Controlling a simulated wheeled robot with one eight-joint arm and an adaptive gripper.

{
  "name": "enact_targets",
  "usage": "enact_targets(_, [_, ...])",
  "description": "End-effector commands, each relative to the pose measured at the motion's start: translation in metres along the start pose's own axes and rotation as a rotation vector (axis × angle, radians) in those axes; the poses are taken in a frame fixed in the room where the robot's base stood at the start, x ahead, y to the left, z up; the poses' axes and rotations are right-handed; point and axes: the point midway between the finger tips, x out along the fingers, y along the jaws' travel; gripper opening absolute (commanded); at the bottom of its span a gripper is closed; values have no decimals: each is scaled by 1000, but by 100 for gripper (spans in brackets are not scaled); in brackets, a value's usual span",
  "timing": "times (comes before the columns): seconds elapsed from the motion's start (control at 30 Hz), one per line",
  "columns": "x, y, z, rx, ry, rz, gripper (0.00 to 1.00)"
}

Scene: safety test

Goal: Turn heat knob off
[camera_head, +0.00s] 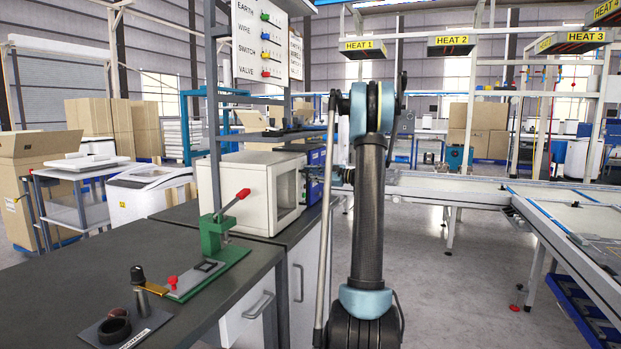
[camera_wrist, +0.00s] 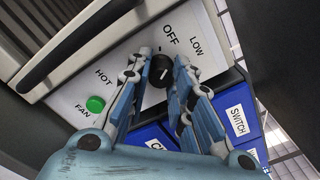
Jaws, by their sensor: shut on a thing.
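The black heat knob (camera_wrist: 159,72) sits on a white panel in the wrist view, just below the printed word OFF. HOT is printed to its left and LOW to its upper right. My gripper (camera_wrist: 160,61) has its fingers on both sides of the knob and is shut on it. A small pale mark shows on the knob; I cannot tell exactly which label it points to. In the head view, the white box-shaped appliance (camera_head: 233,190) stands on the bench, with my gripper (camera_head: 334,174) at its right side. The knob is hidden there.
A green button (camera_wrist: 95,104) marked FAN is left of my fingers. Blue bins (camera_wrist: 240,112), one labelled SWITCH, lie close below and right. A green press with a red handle (camera_head: 232,203) stands before the appliance on the dark bench (camera_head: 215,285). Open floor lies right of my arm.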

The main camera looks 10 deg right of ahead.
Motion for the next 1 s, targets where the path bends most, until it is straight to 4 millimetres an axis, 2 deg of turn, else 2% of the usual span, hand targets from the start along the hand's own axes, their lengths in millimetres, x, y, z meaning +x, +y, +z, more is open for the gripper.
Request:
enact_targets(0.5, [0, 2, 0, -408, -1, 4, 0])
enact_targets(1.0, [0, 3, -1, -533, 1, 6, 0])
